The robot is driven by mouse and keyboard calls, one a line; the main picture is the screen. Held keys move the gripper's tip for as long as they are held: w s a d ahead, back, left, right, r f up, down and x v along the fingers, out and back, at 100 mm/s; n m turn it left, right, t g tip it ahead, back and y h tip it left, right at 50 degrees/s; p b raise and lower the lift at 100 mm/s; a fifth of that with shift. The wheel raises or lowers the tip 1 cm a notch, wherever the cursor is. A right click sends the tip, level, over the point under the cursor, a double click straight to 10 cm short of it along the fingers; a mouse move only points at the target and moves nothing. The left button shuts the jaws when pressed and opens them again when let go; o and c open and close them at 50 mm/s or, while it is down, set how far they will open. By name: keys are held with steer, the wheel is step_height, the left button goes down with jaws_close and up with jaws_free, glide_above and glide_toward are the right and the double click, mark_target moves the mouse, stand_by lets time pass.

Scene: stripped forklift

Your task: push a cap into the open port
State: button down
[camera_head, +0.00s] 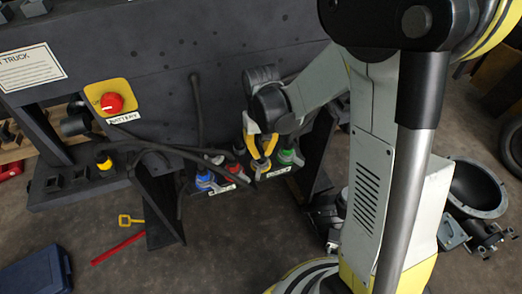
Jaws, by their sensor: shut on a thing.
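My gripper (261,163) has two yellow fingers and points down at the dark shelf (217,191) on the forklift's side. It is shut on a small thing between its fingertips. The fingers mostly hide that thing, and I cannot make out whether it is a cap. Blue (204,179), red (234,171) and green (286,157) fittings stand in a row on the shelf, the fingertips between the red and the green. The open port cannot be made out; the spot under the fingertips is hidden. A yellow-topped fitting (104,161) stands on a ledge at the left.
A red knob (111,103) on a yellow plate sits above a BATTERY label. Black cables (165,148) run across to the shelf. A yellow tag (131,220), a red bar (118,248) and a blue box (38,273) lie on the floor. Metal parts (480,190) lie at right.

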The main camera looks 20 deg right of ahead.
steer(key=shift+f+b, duration=0.3)
steer(key=shift+f, duration=0.1)
stand_by(0.3)
steer(key=c, duration=1.5)
jaws_free()
step_height(320, 180, up, 12)
steer(key=s+r+t, duration=0.5)
steer(key=s+t, duration=0.2)
steer(key=s, duration=0.5)
steer(key=shift+s, duration=0.3)
